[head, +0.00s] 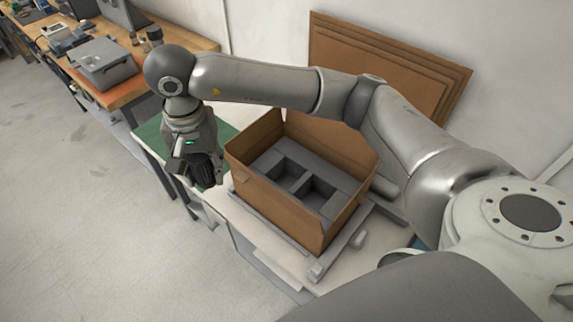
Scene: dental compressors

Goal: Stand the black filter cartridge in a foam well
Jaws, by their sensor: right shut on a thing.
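My right gripper (200,180) points down at the left of the cardboard box, above the near edge of the green mat. It is shut on the black filter cartridge (204,171), which is partly hidden by the fingers. The cartridge is outside the box. The grey foam (341,178) lies inside the box and has square wells; the visible wells (318,190) look empty. My left gripper is not in view.
The open cardboard box (275,207) stands on a pale table with grey rails around it. Flat cardboard sheets (390,62) lean on the wall behind. A wooden bench (185,45) with a grey case (101,62) is at the upper left. Floor at left is clear.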

